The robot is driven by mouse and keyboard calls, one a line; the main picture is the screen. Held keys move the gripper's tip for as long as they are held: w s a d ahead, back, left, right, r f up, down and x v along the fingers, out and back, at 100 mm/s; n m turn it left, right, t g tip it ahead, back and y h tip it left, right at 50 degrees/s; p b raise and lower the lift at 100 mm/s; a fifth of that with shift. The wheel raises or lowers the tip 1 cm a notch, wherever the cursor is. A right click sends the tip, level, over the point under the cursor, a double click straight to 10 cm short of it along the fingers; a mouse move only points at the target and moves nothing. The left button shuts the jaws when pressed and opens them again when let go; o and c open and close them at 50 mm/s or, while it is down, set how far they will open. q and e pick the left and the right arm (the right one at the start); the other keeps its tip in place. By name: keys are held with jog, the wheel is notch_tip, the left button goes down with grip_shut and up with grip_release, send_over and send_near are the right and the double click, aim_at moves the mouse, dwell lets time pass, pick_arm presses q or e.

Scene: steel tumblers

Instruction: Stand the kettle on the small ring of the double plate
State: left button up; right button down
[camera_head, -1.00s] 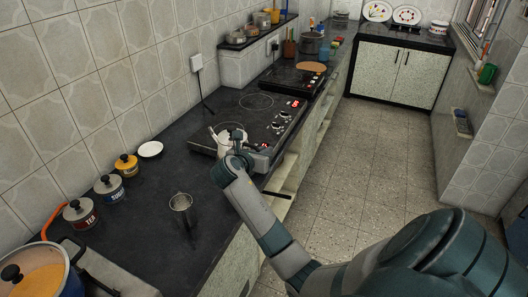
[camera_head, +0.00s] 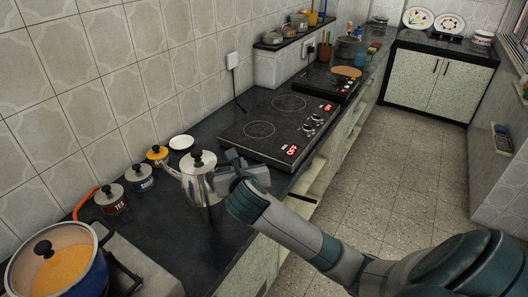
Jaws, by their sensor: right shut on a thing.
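The steel kettle (camera_head: 200,186), with a black lid knob and a spout pointing left, is upright in front of the double plate, off its left near edge. My right gripper (camera_head: 234,174) is shut on the kettle's handle side; the handle itself is mostly hidden by the jaws. The kettle seems raised above the counter, but its base is hard to make out. The black double plate (camera_head: 240,143) lies flat beyond it, both rings bare. My left gripper is not in view.
Tea (camera_head: 113,199) and sugar (camera_head: 140,179) canisters, a yellow canister (camera_head: 158,155) and a white saucer (camera_head: 181,142) stand along the wall. A blue pot (camera_head: 58,262) is at the near left. Another hob (camera_head: 318,79) lies beyond the double plate.

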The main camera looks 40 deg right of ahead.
aim_at(200, 191)
jog(key=s+a+f+n+y, duration=0.1)
jog(key=s+a+n+y, duration=0.1)
jog(key=a, duration=0.4)
jog(key=s+a+f+n+t+y, duration=0.1)
jog(key=s+a+n+y, duration=0.2)
jog(key=s+a, duration=0.3)
jog(key=shift+s+a+f+y, duration=0.3)
jog(key=shift+s+a+y, duration=0.1)
jog(key=shift+y, duration=0.1)
